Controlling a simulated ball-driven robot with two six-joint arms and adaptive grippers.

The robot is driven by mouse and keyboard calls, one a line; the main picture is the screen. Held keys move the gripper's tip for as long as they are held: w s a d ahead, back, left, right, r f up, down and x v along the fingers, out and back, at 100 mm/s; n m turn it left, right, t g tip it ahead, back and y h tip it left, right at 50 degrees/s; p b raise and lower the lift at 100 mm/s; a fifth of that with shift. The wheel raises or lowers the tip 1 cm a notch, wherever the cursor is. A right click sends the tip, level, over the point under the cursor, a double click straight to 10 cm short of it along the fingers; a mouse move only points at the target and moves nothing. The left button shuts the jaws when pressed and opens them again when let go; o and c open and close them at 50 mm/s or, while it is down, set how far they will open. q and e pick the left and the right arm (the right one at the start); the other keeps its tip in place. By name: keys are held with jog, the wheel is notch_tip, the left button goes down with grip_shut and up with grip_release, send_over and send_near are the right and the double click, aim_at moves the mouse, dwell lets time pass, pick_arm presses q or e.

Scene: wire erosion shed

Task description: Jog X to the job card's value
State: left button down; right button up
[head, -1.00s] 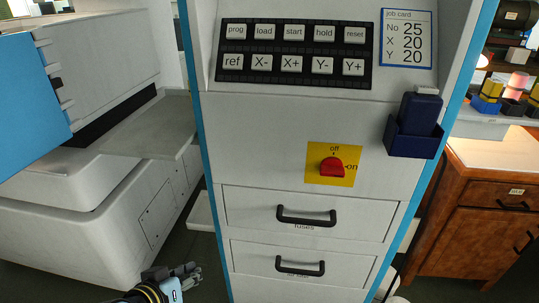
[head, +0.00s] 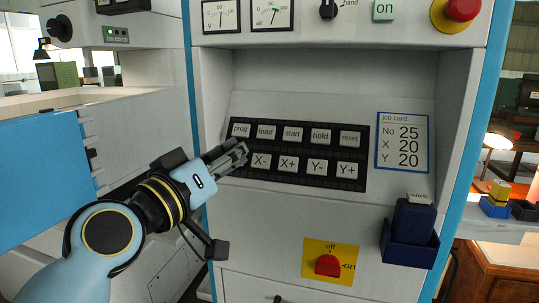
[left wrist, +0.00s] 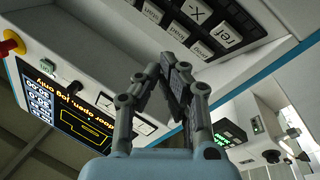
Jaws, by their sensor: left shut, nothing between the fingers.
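The keypad (head: 300,183) is a black panel with two rows of pale keys on the sloped console. The X- key (head: 262,162) and the X+ key (head: 289,164) are in its lower row. My left gripper (head: 240,154) is shut and empty at the keypad's left end. It hides the ref key in the head view; I cannot tell whether it touches anything. The left wrist view shows its fingers (left wrist: 178,72) below the keys, with ref (left wrist: 229,37) and X- (left wrist: 199,12) in sight. The job card (head: 403,143) reads No 25, X 20, Y 20.
A red mushroom button (head: 462,8), a red rotary switch (head: 328,265) and a dark blue holder (head: 410,245) are on the cabinet. Air before the keypad's right side is clear.

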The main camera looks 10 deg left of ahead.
aim_at(261, 161)
pick_arm(q)
jog(key=w+b, duration=0.1)
jog(key=w, duration=0.1)
jog(key=w+f+b, duration=0.1)
jog(key=w+b, duration=0.1)
jog(key=w, duration=0.1)
jog(key=w+f+b, duration=0.1)
jog(key=w, duration=0.1)
jog(key=shift+w+d+f, duration=0.2)
jog(key=shift+w+f, duration=0.05)
pick_arm(e)
notch_tip(261, 161, down, 4)
jog(key=shift+s+a+f, duration=0.1)
jog(key=shift+s, duration=0.05)
jog(key=shift+a, duration=0.25)
dwell(0.8)
dwell(0.6)
pick_arm(q)
jog(key=shift+w+f+b, duration=0.2)
jog(key=shift+w+b, duration=0.15)
jog(key=shift+b, duration=0.15)
pick_arm(e)
jog(key=shift+d+f, duration=0.2)
jog(key=shift+f, duration=0.1)
